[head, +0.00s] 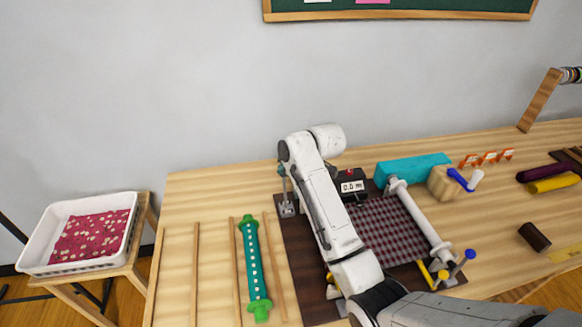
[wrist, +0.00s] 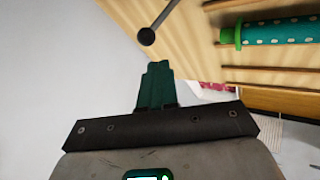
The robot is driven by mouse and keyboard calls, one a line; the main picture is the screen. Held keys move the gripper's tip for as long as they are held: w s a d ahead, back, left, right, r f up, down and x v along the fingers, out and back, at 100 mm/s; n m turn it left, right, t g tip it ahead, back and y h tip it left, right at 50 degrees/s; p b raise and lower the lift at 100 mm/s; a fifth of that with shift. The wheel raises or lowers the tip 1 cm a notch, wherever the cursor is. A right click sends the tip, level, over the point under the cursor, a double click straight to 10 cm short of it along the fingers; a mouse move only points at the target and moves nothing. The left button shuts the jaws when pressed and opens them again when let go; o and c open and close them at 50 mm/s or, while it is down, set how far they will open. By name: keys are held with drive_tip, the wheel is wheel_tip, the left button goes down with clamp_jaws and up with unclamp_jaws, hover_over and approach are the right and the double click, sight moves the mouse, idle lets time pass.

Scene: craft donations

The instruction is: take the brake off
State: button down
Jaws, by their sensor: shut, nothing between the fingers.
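My gripper (wrist: 157,72) shows in the wrist view as short teal fingers held together with nothing between them. A grey lever with a dark ball knob (wrist: 147,36) is just beyond the fingertips, apart from them in the picture. In the head view a metal lever (head: 285,190) stands on the left edge of the dark machine base (head: 300,245), close under the end of my arm. Yellow (head: 443,274) and blue (head: 470,254) knobs sit at the machine's front right. No label shows which part is the brake. My arm hides part of the machine.
A checked cloth (head: 390,230) runs to a white roller (head: 420,220). A small display box (head: 352,187) and a teal block (head: 412,169) stand behind. A green-ended dotted teal roll (head: 254,270) lies left between wooden strips. A white tray (head: 128,250) stands far left.

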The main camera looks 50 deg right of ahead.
drive_tip(key=s+d+r+b, duration=0.1)
drive_tip(key=d+r, duration=0.2)
drive_tip(key=r, duration=0.6)
drive_tip(key=shift+d+r+b, duration=0.2)
drive_tip(key=shift+b, duration=0.2)
